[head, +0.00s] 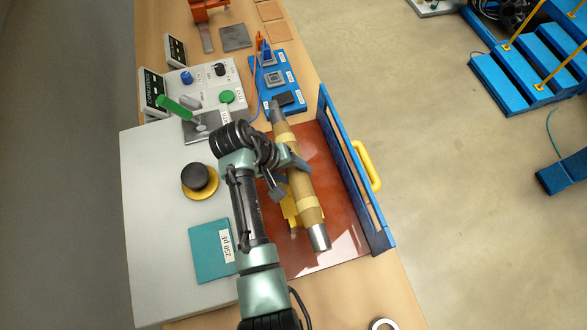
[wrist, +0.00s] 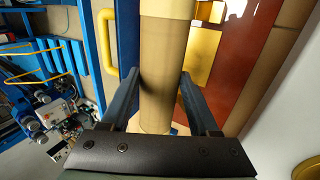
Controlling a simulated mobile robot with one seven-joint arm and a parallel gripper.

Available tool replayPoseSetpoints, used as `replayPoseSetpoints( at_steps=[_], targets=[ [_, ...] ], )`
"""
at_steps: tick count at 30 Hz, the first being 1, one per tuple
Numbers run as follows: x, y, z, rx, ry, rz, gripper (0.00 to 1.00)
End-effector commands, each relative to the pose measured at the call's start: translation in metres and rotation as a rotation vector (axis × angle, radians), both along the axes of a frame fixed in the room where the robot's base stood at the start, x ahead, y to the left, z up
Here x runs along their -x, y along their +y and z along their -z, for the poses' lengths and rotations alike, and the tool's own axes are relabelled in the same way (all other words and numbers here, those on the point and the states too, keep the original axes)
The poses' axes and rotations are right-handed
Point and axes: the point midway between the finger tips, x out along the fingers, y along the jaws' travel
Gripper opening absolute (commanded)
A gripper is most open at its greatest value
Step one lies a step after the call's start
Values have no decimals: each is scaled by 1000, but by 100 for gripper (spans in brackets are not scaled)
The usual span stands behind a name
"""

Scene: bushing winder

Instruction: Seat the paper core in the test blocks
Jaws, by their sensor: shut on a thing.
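The paper core (head: 306,196) is a long tan cylinder with paler bands and bare metal ends. It lies lengthwise over the red-brown plate (head: 318,160), slightly slanted in the head view. My gripper (head: 289,170) is shut on the core near its middle; the wrist view shows the core (wrist: 163,60) between the two fingers (wrist: 160,82). A yellow test block (head: 289,211) shows partly beside and under the core, and yellow also shows beside it in the wrist view (wrist: 201,48). The core hides the rest. I cannot tell whether the core touches the blocks.
A blue frame (head: 345,165) with a yellow handle (head: 367,166) stands along the plate's right side. A grey cabinet with a black-and-yellow knob (head: 200,180) and a teal label plate (head: 211,251) is at left. A blue fixture board (head: 279,80) lies beyond the core's far end.

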Motion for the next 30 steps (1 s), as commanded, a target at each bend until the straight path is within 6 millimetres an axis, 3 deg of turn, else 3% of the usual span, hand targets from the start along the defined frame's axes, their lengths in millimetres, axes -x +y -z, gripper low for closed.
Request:
replayPoseSetpoints(
  at_steps=[30],
  targets=[
    [-2, 0, 64, 1, -5, 0, 0]
  ],
)
